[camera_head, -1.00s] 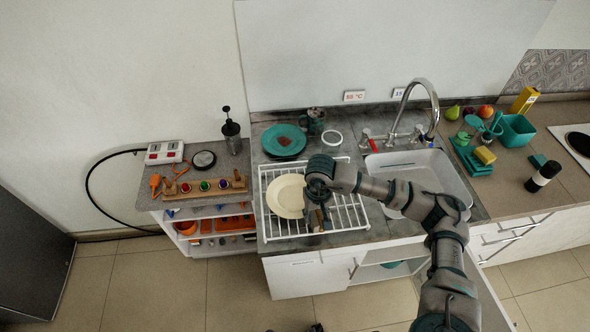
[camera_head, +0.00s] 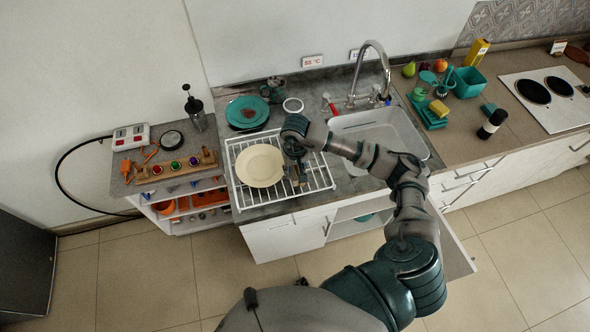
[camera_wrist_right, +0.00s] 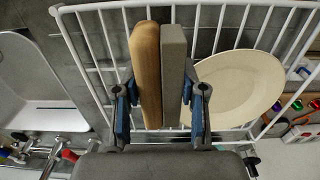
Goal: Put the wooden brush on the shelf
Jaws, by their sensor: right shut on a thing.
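The wooden brush (camera_wrist_right: 147,75) shows in the right wrist view as a long light-brown wooden back beside a grey strip. My right gripper (camera_wrist_right: 160,105) is shut on it, with one blue finger on each side. In the head view the right gripper (camera_head: 296,166) is over the right part of the white dish rack, beside the cream plate. The brush is small there and partly hidden by the gripper. The low shelf unit (camera_head: 180,228) stands left of the rack, with orange and other small items on its shelves. My left gripper is not in view.
The white wire rack (camera_head: 322,183) holds the cream plate (camera_head: 260,166). The sink (camera_head: 410,140) and tap lie to the right. The shelf unit's top carries a wooden stand with coloured knobs (camera_head: 176,168), a power box (camera_head: 131,136) and an orange tool. The floor in front is clear.

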